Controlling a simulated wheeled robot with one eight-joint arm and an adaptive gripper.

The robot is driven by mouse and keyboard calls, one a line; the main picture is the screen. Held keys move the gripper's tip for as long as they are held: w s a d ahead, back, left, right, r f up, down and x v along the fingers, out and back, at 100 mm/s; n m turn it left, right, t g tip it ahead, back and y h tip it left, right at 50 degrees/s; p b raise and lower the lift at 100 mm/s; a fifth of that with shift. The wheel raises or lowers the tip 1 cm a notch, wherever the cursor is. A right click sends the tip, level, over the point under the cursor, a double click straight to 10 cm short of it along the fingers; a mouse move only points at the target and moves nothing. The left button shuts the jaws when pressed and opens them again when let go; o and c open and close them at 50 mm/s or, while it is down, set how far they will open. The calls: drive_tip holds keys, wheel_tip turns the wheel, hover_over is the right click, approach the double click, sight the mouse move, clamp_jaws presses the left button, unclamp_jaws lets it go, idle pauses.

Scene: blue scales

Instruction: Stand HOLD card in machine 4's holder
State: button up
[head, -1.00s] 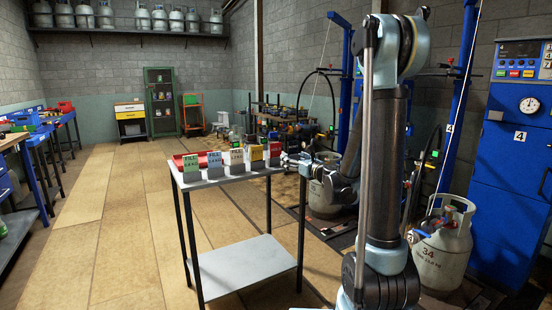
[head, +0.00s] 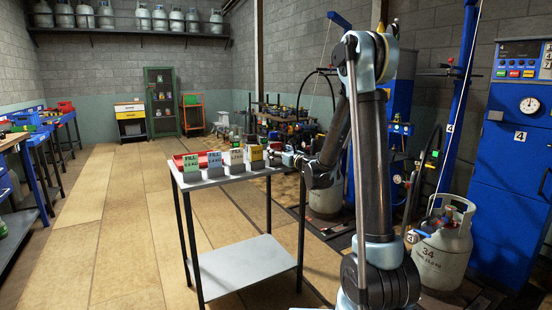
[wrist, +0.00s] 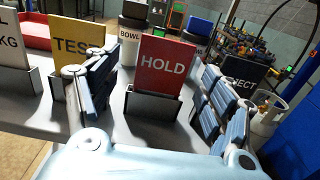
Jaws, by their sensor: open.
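The red HOLD card (wrist: 162,66) stands upright in a small metal holder (wrist: 150,106) on the side table, between my gripper's fingers in the wrist view. My gripper (wrist: 156,80) is open, with one finger on each side of the card and visible gaps to it. In the head view my gripper (head: 286,158) is at the table's right end and hides the HOLD card. Machine 4 is the blue cabinet (head: 516,190) at the right, with a "4" plate and a dial. I cannot make out its card holder.
A yellow TEST card (wrist: 72,45) stands left of HOLD, and a dark card (wrist: 243,74) ending in "ECT" stands right, close to my fingers. FILL cards (head: 190,163) line the small table (head: 226,178). A gas cylinder (head: 444,250) stands before machine 4. The left floor is clear.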

sight(276, 149)
drive_tip(key=x, duration=0.4)
drive_tip(key=shift+w+r, duration=0.2)
drive_tip(key=c, duration=1.1)
drive_tip(key=shift+r, duration=0.1)
